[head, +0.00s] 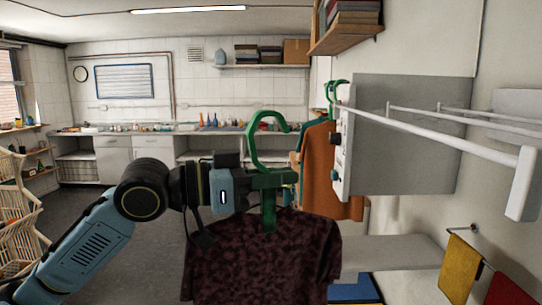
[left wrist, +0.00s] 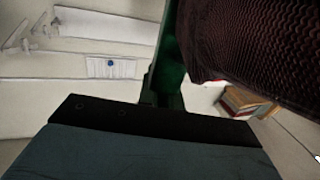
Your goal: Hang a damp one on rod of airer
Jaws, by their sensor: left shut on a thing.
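A dark maroon patterned shirt (head: 262,262) hangs on a green hanger (head: 268,150) in the middle of the head view. My left gripper (head: 268,180) is shut on the hanger just below its hook. The white airer rod (head: 430,151) runs on the right from the wall unit to a white end block (head: 524,185). My right gripper is in neither view.
An orange garment (head: 335,170) and others hang on green hangers at the rod's far end, beside a grey box (head: 400,135). Yellow (head: 458,270) and red cloths hang low right. A blue-topped item (head: 355,290) stands below. The near rod length is clear.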

